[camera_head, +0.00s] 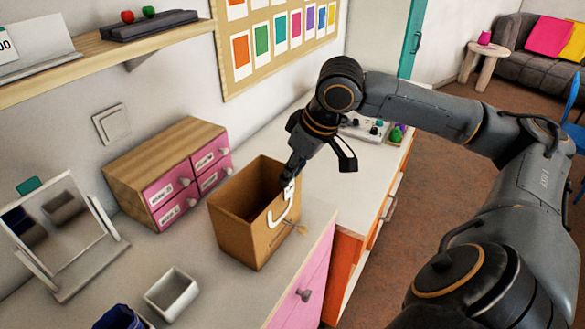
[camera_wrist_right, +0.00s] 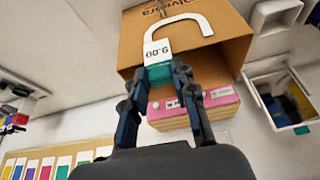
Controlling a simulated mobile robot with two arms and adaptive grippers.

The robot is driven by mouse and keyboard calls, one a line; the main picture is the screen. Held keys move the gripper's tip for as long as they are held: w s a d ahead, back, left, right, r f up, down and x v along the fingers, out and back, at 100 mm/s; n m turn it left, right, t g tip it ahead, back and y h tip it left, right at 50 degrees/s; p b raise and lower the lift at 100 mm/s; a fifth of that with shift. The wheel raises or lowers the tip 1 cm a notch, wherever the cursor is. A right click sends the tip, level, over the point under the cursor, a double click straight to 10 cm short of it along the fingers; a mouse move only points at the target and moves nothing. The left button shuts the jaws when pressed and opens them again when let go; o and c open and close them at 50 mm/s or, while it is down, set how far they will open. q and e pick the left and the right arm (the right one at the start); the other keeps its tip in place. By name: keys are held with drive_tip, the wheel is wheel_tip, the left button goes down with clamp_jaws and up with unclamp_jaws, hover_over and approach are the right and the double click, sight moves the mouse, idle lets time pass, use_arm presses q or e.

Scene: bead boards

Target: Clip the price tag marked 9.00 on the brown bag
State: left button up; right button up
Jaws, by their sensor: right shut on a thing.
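The brown bag (camera_head: 238,222) stands open and upright on the counter, with a white handle on its front side. My right gripper (camera_head: 290,177) is at the bag's upper rim, on the right. In the right wrist view my right gripper (camera_wrist_right: 163,88) is shut on the teal clip of a white price tag (camera_wrist_right: 157,51) that reads 9.00, upside down in this view. The tag lies in front of the bag's side (camera_wrist_right: 222,42), near the rim and the handle. I cannot tell whether the clip straddles the rim. My left gripper is not in view.
A small wooden drawer cabinet (camera_head: 155,163) with pink drawers stands behind the bag. A mirror (camera_head: 62,222), a white square pot (camera_head: 172,293) and a dark blue item (camera_head: 117,317) are at left.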

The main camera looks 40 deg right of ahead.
drive_tip(key=shift+f+b, duration=0.4)
drive_tip(key=shift+f, duration=0.4)
drive_tip(key=shift+p, duration=0.4)
idle(0.5)
drive_tip(key=o, duration=0.8)
drive_tip(key=shift+o, duration=0.3)
drive_tip(key=o, duration=0.4)
drive_tip(key=shift+c, duration=0.2)
drive_tip(key=shift+r, duration=0.1)
